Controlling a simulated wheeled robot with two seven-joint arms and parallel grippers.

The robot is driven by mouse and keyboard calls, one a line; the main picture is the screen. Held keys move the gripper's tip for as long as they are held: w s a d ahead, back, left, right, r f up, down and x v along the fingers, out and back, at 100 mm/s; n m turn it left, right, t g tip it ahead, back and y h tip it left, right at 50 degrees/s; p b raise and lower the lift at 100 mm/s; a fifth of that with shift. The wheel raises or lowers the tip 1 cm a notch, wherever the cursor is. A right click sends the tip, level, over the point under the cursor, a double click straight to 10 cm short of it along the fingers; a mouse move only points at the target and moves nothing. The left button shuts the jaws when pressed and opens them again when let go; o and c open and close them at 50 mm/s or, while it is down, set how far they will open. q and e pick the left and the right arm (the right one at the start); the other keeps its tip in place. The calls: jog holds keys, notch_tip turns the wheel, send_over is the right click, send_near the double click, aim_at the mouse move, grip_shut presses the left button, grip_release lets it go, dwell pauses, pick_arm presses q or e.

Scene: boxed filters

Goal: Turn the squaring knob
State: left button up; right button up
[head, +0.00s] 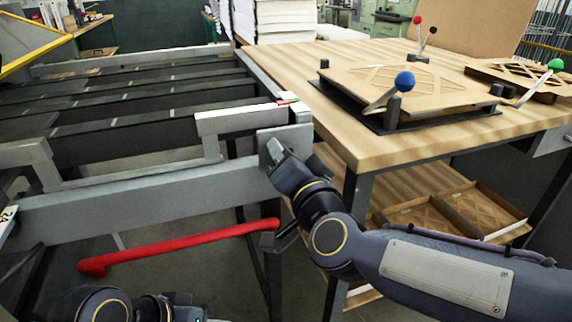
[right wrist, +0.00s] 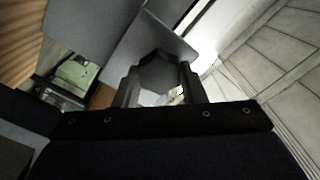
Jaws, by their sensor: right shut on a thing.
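The squaring knob (right wrist: 158,72) is a dark, many-sided knob that shows in the right wrist view between my fingers. My right gripper (right wrist: 159,88) is shut on it, one finger on each side. In the head view, my right gripper (head: 275,155) is at the end plate (head: 288,142) of the grey metal frame. There the gripper hides the knob. Part of my left arm shows at the bottom left of the head view, but its fingers are not seen.
A red bar handle (head: 180,247) runs below the grey frame rail (head: 150,198). A wooden table (head: 420,135) on the right holds a cardboard-framed filter (head: 400,88) on a dark fixture with a blue-balled lever (head: 405,81). Filters lie on the shelf below.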

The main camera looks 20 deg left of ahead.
jog(key=shift+f+m+b, duration=0.15)
jog(key=shift+m+b, duration=0.8)
jog(key=shift+m, duration=1.05)
jog(key=shift+f+m+b, duration=0.1)
jog(key=shift+m+b, duration=0.8)
jog(key=shift+m, duration=1.4)
jog(key=o, duration=1)
jog(key=shift+d+r, duration=0.1)
